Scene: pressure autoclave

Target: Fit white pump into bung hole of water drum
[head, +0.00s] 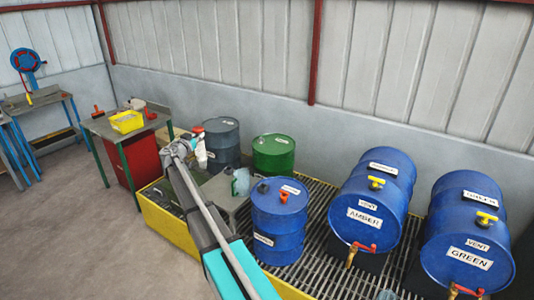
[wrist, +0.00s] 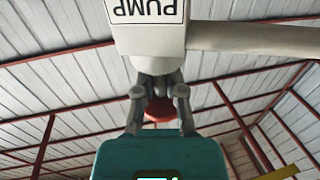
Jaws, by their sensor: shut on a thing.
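My gripper (wrist: 160,90) is shut on the white pump (wrist: 148,38), which carries an upside-down PUMP label and has a pale spout reaching right. A red part (wrist: 158,108) shows between the fingers. In the head view the pump (head: 200,157) is at the arm's far end, in front of the grey-blue drum (head: 228,136). An upright blue drum (head: 278,228) stands nearer, with labels, a dark fitting and a red fitting on its lid. A green drum (head: 274,160) stands behind it. The small labels are unreadable, so I cannot tell which drum is the water drum.
Two blue drums lie on their sides at right, labelled AMBER (head: 365,218) and GREEN (head: 468,257), with taps facing forward. The drums are over a grating (head: 325,270) with a yellow edge. A bench (head: 112,128) with a yellow tray (head: 127,122) stands at left. Floor at left is clear.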

